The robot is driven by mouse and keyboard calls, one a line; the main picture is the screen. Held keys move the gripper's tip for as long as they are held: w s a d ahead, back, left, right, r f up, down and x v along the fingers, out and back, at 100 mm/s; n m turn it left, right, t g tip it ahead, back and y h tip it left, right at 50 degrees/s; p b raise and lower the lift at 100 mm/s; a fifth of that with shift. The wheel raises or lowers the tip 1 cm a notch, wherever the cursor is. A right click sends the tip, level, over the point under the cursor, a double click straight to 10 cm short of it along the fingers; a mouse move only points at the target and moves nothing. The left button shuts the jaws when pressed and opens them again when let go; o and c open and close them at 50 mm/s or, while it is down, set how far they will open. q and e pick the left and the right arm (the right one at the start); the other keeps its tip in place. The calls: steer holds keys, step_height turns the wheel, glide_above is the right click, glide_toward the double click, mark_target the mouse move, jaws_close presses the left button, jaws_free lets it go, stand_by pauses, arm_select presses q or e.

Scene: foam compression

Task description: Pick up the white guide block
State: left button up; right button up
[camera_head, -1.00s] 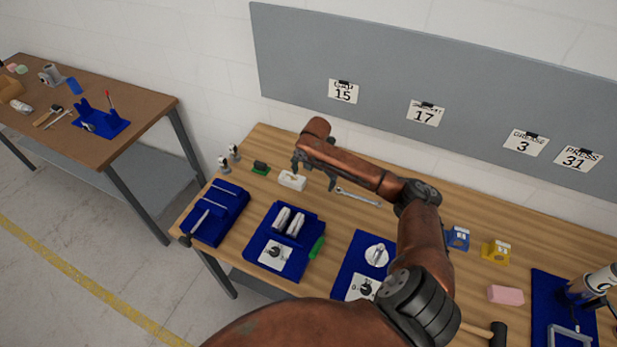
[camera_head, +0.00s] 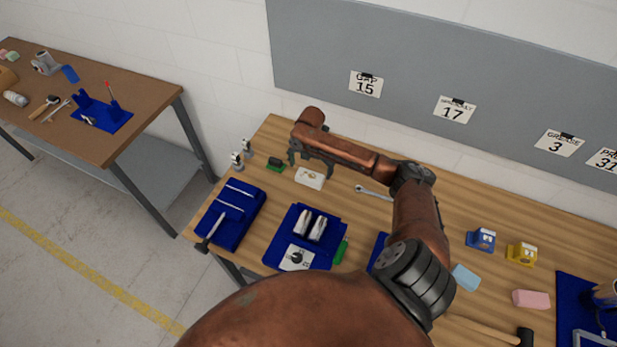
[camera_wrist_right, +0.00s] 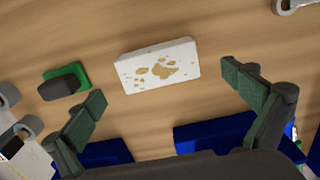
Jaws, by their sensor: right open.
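The white guide block (camera_head: 310,178) lies on the wooden bench near its back left part. In the right wrist view the block (camera_wrist_right: 158,67) is a white slab with tan patches on its top. My right gripper (camera_head: 311,162) is above and just behind the block in the head view. In the right wrist view the gripper (camera_wrist_right: 165,90) is open, its two green-padded fingers wide apart, with the block seen between and beyond them. The fingers do not appear to touch the block. My left gripper is not seen.
A green and black item (camera_head: 275,165) lies left of the block, and a wrench (camera_head: 374,192) lies right of it. Small metal-topped fittings (camera_head: 237,161) stand at the left edge. Bare wood surrounds the block.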

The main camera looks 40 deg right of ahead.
mark_target(310, 175)
step_height(310, 175, down, 3)
steer(key=shift+w+r+p, duration=0.1)
steer(key=shift+w+p, duration=0.05)
steer(key=shift+p, duration=0.15)
steer(key=shift+d+f, duration=0.1)
steer(key=shift+f, duration=0.85)
steer(key=c, duration=0.8)
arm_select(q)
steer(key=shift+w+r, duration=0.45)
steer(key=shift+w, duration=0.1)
arm_select(e)
steer(key=c, duration=0.6)
